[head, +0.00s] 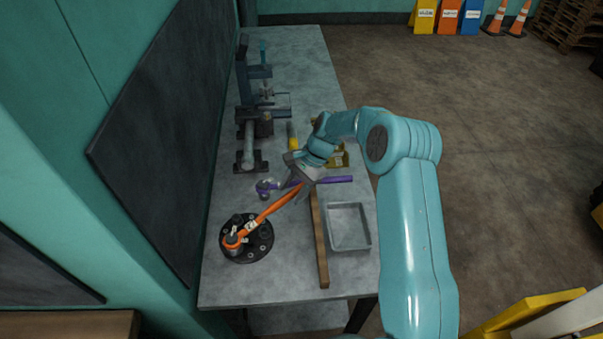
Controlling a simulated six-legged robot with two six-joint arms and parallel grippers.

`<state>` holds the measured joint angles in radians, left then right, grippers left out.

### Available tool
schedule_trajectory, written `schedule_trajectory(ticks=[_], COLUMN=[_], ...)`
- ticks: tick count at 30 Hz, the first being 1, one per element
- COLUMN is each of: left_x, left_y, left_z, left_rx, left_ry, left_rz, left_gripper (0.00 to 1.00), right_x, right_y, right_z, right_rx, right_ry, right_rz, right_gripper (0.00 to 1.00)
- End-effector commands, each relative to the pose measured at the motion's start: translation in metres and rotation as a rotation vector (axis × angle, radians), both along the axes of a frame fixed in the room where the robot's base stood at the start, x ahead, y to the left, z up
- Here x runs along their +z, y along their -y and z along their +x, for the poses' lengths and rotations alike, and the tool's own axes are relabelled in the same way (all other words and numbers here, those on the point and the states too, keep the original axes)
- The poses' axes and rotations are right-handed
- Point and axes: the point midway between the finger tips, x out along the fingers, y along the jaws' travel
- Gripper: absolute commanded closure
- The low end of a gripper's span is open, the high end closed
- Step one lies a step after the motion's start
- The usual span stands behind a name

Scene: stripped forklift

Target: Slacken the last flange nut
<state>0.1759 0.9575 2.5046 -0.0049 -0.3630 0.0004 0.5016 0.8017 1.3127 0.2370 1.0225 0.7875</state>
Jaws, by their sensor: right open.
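A round black flange (262,247) with several small nuts or bolts around it lies on the near left of the grey bench. An orange wrench (270,211) has its lower head on the flange's left part, and its handle slants up to the right. Which nut is under the wrench head is too small to tell. My right gripper (296,188) is open at the upper end of the wrench handle, with its grey fingers around or just over it. I cannot tell if they touch it. My left gripper is not in view.
A purple-handled hammer (336,180) lies just beyond the wrench. A wooden bar (320,250) and an empty grey tray (366,227) are to the right. A dark press-like stand (245,85) stands at the back. A dark wall board (165,135) borders the bench's left.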

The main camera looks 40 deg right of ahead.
Motion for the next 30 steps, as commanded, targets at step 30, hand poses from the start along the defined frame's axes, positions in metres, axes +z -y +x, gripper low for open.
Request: schedule_trajectory(ticks=[30], left_x=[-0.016], left_y=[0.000], left_z=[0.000], left_rx=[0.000], left_ry=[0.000], left_rz=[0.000], left_gripper=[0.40], right_x=[0.132], right_y=[0.075], right_z=[-0.015], right_rx=[0.000], right_ry=[-0.002], right_rz=[0.001], right_gripper=[0.47])
